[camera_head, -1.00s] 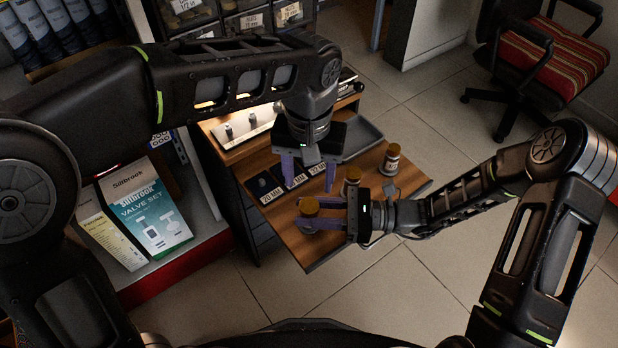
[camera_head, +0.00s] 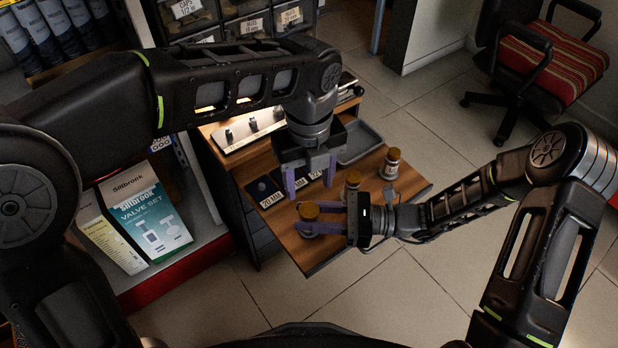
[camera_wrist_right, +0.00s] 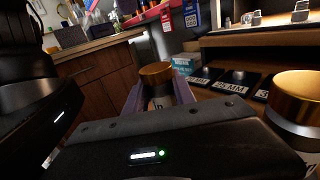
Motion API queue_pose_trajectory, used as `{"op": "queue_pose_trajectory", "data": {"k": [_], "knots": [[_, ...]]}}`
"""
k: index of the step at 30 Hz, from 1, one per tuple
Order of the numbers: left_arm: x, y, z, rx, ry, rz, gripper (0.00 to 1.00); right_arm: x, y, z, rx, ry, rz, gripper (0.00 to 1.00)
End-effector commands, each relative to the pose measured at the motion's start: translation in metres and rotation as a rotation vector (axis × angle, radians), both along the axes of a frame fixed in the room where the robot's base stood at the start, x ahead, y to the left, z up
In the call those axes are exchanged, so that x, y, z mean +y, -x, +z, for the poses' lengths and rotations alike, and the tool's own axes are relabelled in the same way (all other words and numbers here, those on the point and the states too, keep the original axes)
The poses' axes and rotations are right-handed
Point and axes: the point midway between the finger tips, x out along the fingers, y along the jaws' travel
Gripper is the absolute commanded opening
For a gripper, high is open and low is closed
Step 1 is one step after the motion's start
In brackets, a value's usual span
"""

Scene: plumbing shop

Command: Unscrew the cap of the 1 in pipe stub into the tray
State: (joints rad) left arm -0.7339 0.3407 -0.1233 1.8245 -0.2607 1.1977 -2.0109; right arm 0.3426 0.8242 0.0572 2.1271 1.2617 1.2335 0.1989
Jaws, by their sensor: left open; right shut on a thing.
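My right gripper (camera_head: 318,220) is shut on the nearest stub (camera_head: 310,229), whose cap (camera_head: 308,210) is uncovered above the fingers. That cap also shows between the fingers in the right wrist view (camera_wrist_right: 156,72); its size marking is not readable. My left gripper (camera_head: 309,176) is open and empty, pointing down over the board, behind the held stub. The grey tray (camera_head: 372,138) lies behind, partly hidden by my left arm.
Dark mats with size labels (camera_head: 272,199) lie on the board's (camera_head: 312,258) left side. A lit shelf with metal fittings (camera_head: 252,124) stands behind. Another capped stub (camera_wrist_right: 297,98) is close to my right gripper in the wrist view.

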Motion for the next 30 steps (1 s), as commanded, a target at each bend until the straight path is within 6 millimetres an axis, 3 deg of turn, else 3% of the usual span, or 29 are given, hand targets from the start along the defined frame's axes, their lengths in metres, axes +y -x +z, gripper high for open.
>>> {"op": "queue_pose_trajectory", "data": {"k": [6,10,23,30], "knots": [[0.000,0.000,0.000,0.000,0.001,-0.395,0.55,0.000,0.000,0.000,0.001,0.001,0.000,0.00],[0.000,0.000,0.000,0.000,0.001,-0.514,0.55,0.000,0.000,0.000,0.001,0.001,0.000,0.00],[0.000,0.000,-0.001,0.000,0.001,-0.553,0.55,0.000,0.000,0.000,0.001,0.001,0.000,0.00],[0.000,0.000,-0.017,0.003,0.000,-0.552,0.55,0.000,0.000,0.000,0.002,0.001,0.000,0.00]]}}
